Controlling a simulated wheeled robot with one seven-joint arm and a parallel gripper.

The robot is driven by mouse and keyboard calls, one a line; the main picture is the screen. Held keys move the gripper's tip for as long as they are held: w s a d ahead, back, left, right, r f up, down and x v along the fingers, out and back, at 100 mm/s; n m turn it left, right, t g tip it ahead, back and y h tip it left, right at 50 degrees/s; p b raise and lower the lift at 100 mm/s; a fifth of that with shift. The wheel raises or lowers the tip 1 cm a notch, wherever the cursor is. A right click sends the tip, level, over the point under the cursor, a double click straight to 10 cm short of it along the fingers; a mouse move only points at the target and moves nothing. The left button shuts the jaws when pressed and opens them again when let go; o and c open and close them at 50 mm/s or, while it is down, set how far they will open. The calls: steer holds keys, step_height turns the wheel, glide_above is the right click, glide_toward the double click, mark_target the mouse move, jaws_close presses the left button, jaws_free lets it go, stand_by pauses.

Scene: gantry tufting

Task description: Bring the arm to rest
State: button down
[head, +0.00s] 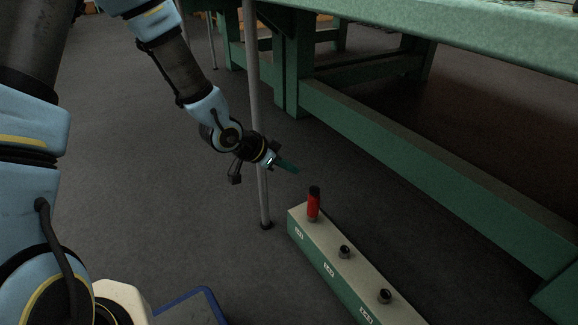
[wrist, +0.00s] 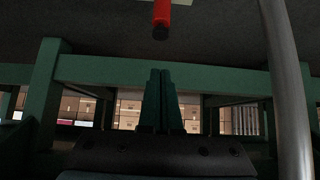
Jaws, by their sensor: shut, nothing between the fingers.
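My gripper (head: 288,166) is at the end of my arm near the middle of the head view. Its green fingers are closed together with nothing between them, and they also show in the wrist view (wrist: 160,100). It is in the air, above and to the left of a red cylinder with a dark top (head: 313,204). The cylinder stands upright at the far end of a long pale-topped block with green sides (head: 335,258). The red cylinder also shows at the top of the wrist view (wrist: 161,14), apart from the fingers.
Two dark round fittings, one in the middle (head: 344,251) and one nearer (head: 384,296), are on the block. A thin grey pole (head: 254,90) stands close behind my gripper. A green frame with a low beam (head: 400,145) runs along the right.

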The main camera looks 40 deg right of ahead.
steer(key=w+a+r+n+t+y+p, duration=0.1)
steer(key=w+a+r+n+y, duration=0.2)
steer(key=a, duration=0.4)
steer(key=w+a+r+n+t+y, duration=0.1)
steer(key=w+a+r+n+t, duration=0.1)
steer(key=w+a, duration=0.45)
steer(key=w+a+r+n+t+y+p, duration=0.1)
steer(key=w+a+r+n+y, duration=0.15)
steer(key=a, duration=0.65)
steer(key=s+a+r+n+g+y+p, duration=0.1)
steer(key=s+a+r+n, duration=0.2)
steer(key=a, duration=0.4)
steer(key=s+a+r+n+y, duration=0.1)
steer(key=s+a+r+n, duration=0.1)
steer(key=a+r+n, duration=0.3)
steer(key=s+a+r+n+g+p, duration=0.1)
steer(key=s+a+r+n, duration=0.15)
steer(key=a, duration=0.55)
step_height(320, 180, up, 37)
steer(key=p, duration=3.8)
steer(key=shift+s+r+m, duration=0.2)
steer(key=shift+s+m, duration=0.1)
steer(key=shift+s, duration=0.05)
steer(key=c, duration=1.6)
jaws_free()
steer(key=shift+f, duration=0.1)
